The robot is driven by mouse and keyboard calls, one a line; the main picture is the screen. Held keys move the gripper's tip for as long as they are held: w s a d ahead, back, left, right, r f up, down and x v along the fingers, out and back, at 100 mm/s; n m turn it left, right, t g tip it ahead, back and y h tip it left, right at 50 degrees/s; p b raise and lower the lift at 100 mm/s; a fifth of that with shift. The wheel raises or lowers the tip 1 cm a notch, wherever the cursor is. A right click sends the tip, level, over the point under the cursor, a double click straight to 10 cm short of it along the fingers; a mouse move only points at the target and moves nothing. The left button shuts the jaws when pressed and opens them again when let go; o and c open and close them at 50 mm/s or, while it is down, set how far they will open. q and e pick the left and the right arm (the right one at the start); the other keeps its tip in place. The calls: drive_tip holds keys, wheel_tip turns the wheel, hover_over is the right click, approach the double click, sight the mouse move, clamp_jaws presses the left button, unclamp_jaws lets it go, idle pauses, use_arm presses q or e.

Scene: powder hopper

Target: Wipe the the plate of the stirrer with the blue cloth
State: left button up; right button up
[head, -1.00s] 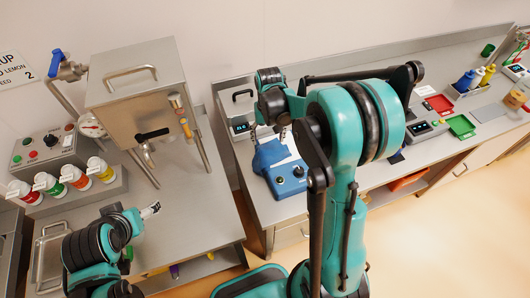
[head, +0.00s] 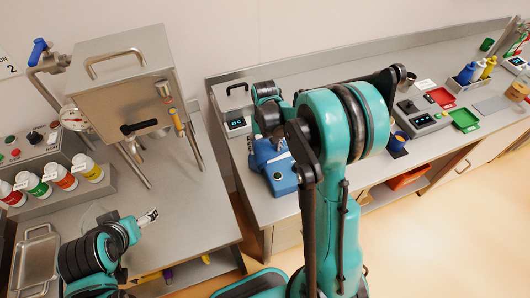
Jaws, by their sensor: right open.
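The blue stirrer (head: 283,183), with knobs on its front, stands on the right-hand bench near its left end. Its plate is mostly hidden by my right arm; a pale patch shows behind its front. My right gripper (head: 278,140) is above the stirrer, pointing down and open, partly covered by my arm. I cannot make out the blue cloth as a separate thing; a blue shape (head: 262,151) at the stirrer's back left may be cloth or housing. My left gripper (head: 149,217) is over the left bench, away from the stirrer; its jaws are too small to judge.
A steel hopper (head: 125,85) on legs stands on the left bench, with several capped bottles (head: 62,177) beside it. A steel tray (head: 35,260) lies at the front left. A scale (head: 420,119), green tray (head: 465,120) and red tray (head: 440,98) are farther right.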

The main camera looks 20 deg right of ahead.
drive_tip(key=shift+f, duration=0.1)
drive_tip(key=shift+f+b, duration=0.2)
drive_tip(key=shift+b, duration=0.1)
drive_tip(key=shift+c, duration=0.3)
drive_tip(key=shift+a+r, duration=0.1)
drive_tip(key=c, duration=1.3)
clamp_jaws()
wheel_tip(320, 180, up, 12)
drive_tip(key=p, duration=0.8)
